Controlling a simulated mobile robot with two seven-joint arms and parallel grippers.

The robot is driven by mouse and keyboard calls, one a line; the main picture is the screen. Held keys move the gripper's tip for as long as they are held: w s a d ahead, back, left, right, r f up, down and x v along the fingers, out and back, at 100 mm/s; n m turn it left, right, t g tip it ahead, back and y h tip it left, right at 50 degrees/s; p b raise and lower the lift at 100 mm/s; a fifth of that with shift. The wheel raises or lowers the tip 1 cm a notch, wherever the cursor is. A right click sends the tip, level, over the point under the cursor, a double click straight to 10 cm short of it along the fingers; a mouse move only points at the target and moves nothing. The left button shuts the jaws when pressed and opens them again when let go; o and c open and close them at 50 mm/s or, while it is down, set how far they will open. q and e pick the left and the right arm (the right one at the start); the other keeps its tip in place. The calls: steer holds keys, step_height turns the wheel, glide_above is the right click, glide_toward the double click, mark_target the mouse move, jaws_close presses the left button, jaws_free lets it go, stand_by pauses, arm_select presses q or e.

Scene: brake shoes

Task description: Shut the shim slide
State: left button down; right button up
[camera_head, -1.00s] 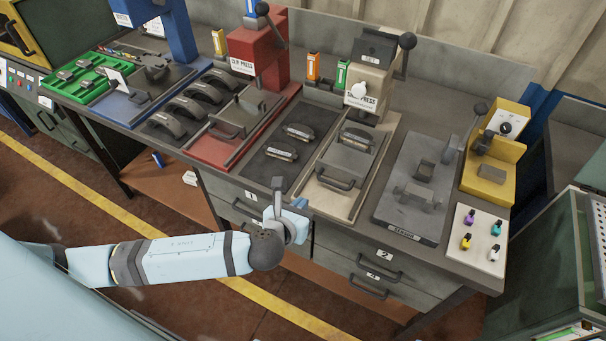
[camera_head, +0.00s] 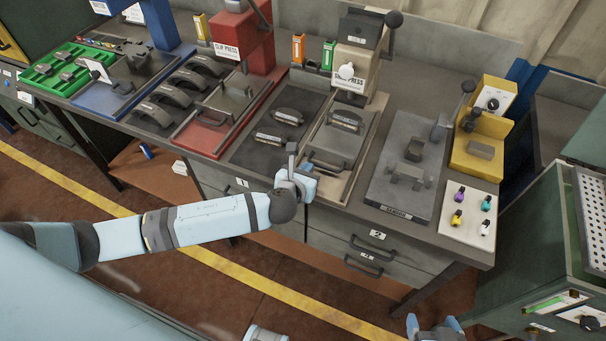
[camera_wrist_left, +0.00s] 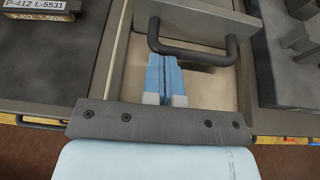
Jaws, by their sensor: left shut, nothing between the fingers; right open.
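The cream shim press (camera_head: 356,75) stands on the bench. Its shim slide (camera_head: 335,140), a grey plate with a dark handle (camera_head: 326,163), lies pulled out in front of the press on a cream base. A labelled brake shoe (camera_head: 346,119) sits at its rear. My left gripper (camera_head: 291,160) is shut and empty at the front of the slide. In the left wrist view its blue fingers (camera_wrist_left: 165,75) are together, with their tips at the left part of the handle bar (camera_wrist_left: 198,54); I cannot tell whether they touch. My right gripper (camera_head: 436,326) is open at the bottom edge.
A black mat (camera_head: 277,129) with two shoes lies left of the slide. A grey sensor plate (camera_head: 405,175) lies to the right, then a white panel with coloured knobs (camera_head: 471,214). The red press (camera_head: 243,45) stands further left. Drawers (camera_head: 365,255) are below the bench.

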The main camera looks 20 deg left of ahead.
arm_select(q)
steer(key=shift+w+r+p, duration=0.1)
steer(key=shift+w+p, duration=0.55)
steer(key=shift+w, duration=0.55)
steer(key=shift+r, duration=0.1)
